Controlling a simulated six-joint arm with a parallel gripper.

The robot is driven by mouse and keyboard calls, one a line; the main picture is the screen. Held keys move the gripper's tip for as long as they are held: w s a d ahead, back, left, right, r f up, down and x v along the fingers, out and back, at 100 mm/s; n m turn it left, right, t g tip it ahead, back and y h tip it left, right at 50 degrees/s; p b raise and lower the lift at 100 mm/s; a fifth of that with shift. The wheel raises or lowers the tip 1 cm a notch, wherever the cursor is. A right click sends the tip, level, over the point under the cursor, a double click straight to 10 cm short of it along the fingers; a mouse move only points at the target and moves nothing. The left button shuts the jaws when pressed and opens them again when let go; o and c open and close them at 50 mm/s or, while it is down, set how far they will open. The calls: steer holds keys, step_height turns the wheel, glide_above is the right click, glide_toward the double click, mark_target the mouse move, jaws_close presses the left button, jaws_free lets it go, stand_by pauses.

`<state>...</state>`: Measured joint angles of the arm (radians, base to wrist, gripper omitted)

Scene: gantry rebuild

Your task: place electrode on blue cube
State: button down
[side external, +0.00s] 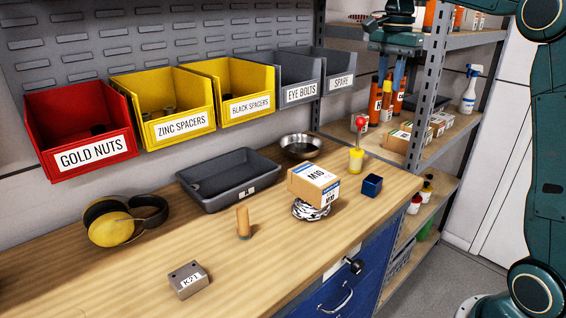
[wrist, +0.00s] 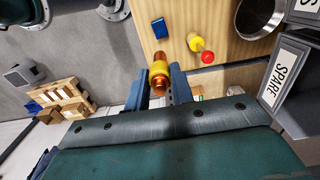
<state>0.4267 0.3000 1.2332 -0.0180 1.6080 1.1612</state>
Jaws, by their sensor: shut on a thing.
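The electrode (wrist: 158,75) is a copper-coloured cylinder with a yellow band, seen in the wrist view between my two fingers. My gripper (wrist: 157,92) is shut on it. In the side view my gripper (side external: 390,78) is high above the bench's right end, in front of the shelving; the electrode is hard to separate there from the orange bottles behind. The blue cube (side external: 372,185) sits on the bench near its right edge, well below my gripper, with nothing on its top. It also shows at the top of the wrist view (wrist: 160,28).
A red-topped yellow post (side external: 356,158) stands close behind the cube. A metal bowl (side external: 301,147) and grey tray (side external: 228,180) lie behind. Shelving (side external: 430,95) rises at the right.

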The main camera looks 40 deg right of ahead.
mark_target(385, 109)
step_height(385, 109, down, 20)
steer(key=shift+r, duration=0.15)
stand_by(0.9)
steer(key=c, duration=1.2)
jaws_free()
step_height(385, 109, up, 12)
steer(key=shift+f, duration=0.1)
